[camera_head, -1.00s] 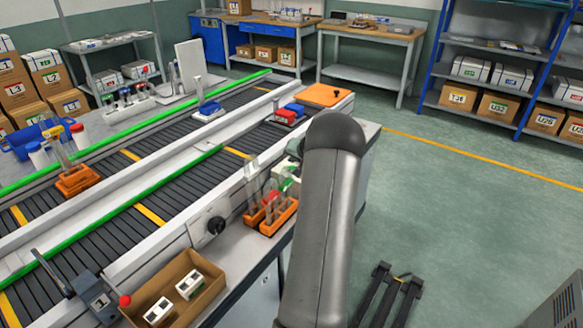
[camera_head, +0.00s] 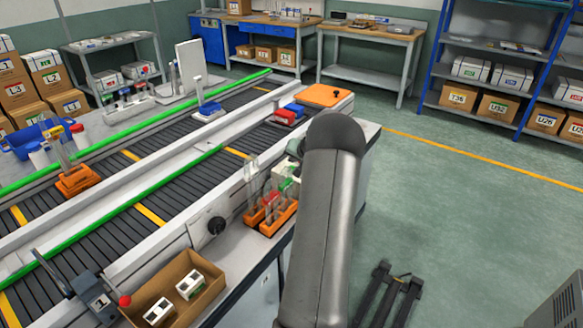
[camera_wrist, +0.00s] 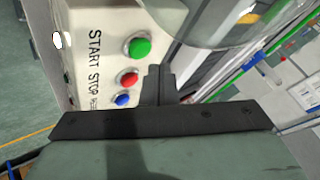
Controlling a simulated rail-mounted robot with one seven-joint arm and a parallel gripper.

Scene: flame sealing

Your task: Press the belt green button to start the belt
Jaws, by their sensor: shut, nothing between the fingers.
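In the wrist view, a white button box (camera_wrist: 95,70) carries the printed words START and STOP. It has a round green button (camera_wrist: 138,47), a red button (camera_wrist: 128,79) below it and a blue button (camera_wrist: 123,99) below that. My gripper (camera_wrist: 157,72) is shut and empty, with its dark fingertips just right of the green and red buttons. I cannot tell whether the tips touch the box; the green button's face is uncovered. In the head view my arm hides the gripper and most of the box.
The conveyor belt (camera_head: 110,238) runs diagonally, with green rails. Beside my arm, orange racks (camera_head: 272,216) hold clear tubes. A clear, rounded object (camera_wrist: 215,20) is close to the fingers in the wrist view. An open cardboard box (camera_head: 172,285) stands at the front. The floor right of my arm is mostly free.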

